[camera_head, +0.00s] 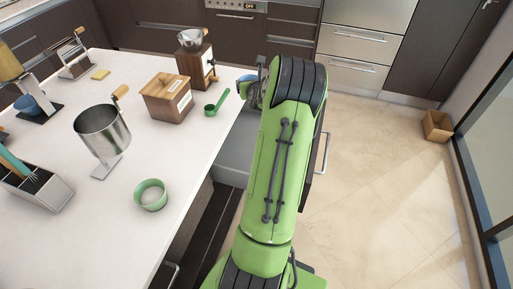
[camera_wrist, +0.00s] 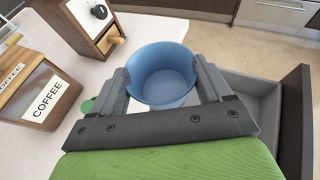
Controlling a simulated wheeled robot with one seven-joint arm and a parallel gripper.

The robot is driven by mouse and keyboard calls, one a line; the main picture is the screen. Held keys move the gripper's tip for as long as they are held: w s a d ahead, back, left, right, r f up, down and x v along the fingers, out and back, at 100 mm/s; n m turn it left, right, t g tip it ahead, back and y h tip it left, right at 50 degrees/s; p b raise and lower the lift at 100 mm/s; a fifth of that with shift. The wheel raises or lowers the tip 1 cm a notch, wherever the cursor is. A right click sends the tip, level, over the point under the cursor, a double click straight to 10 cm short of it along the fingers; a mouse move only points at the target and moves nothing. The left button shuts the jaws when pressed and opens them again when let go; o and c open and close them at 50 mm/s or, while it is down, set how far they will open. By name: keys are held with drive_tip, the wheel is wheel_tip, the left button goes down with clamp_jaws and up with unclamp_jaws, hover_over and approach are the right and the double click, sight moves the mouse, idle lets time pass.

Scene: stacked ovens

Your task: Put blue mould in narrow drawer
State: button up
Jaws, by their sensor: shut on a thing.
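The blue mould (camera_wrist: 160,72) is a round, cup-like thing in the wrist view. My gripper (camera_wrist: 163,92) is shut on it, with one finger on each side, and holds it upright near the counter edge. In the head view only a sliver of the mould (camera_head: 245,78) shows beside my green arm, which hides most of my gripper. A grey-lined drawer (camera_head: 234,150) stands pulled out from the counter under my arm. In the wrist view the open drawer (camera_wrist: 254,93) lies to the right of the mould and lower.
The white counter (camera_head: 120,200) holds a wooden coffee box (camera_head: 167,98), a grinder (camera_head: 196,62), a green scoop (camera_head: 217,103), a green mould (camera_head: 151,195) and a metal jug (camera_head: 102,132). A small wooden crate (camera_head: 437,126) stands by the right wall.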

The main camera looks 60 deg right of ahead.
wheel_tip(320, 180, down, 28)
drive_tip(key=b, duration=0.7)
drive_tip(key=shift+a+r, duration=0.1)
drive_tip(key=shift+a, duration=0.05)
drive_tip(key=o, duration=1.2)
drive_tip(key=shift+s+a+r, duration=0.2)
drive_tip(key=shift+s, duration=0.05)
drive_tip(key=v, duration=0.7)
drive_tip(key=shift+p, duration=0.3)
